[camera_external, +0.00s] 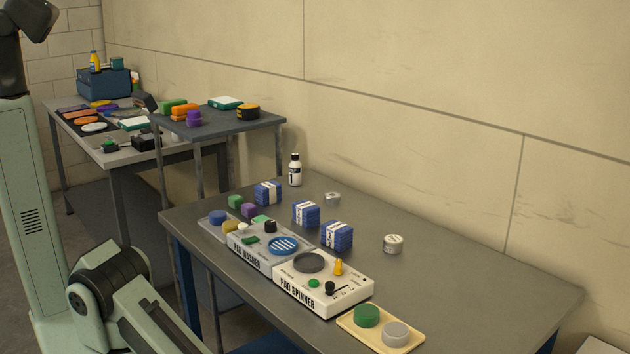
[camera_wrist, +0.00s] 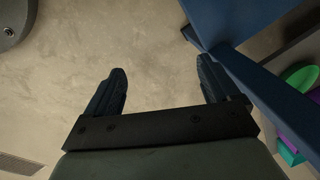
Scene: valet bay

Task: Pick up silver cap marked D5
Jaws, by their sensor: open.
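Two small silver caps stand on the grey table in the external view. One silver cap (camera_external: 393,243) is right of the blue-and-white boxes, with dark marking on it too small to read. The other silver cap (camera_external: 332,198) is farther back, near the white bottle; its marking is also unreadable. I cannot tell which one is D5. My gripper (camera_wrist: 164,78) is open and empty in the wrist view, with bare floor between and beyond its fingers. The gripper itself does not show in the external view, and no silver cap shows in the wrist view.
The pad washer (camera_external: 258,250) and pad spinner (camera_external: 322,283) line the table's front edge. A yellow tray (camera_external: 358,334) holds green and grey pads. Blue-and-white boxes (camera_external: 336,236) and a bottle (camera_external: 294,171) stand behind. A blue frame (camera_wrist: 262,82) is close right of my gripper.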

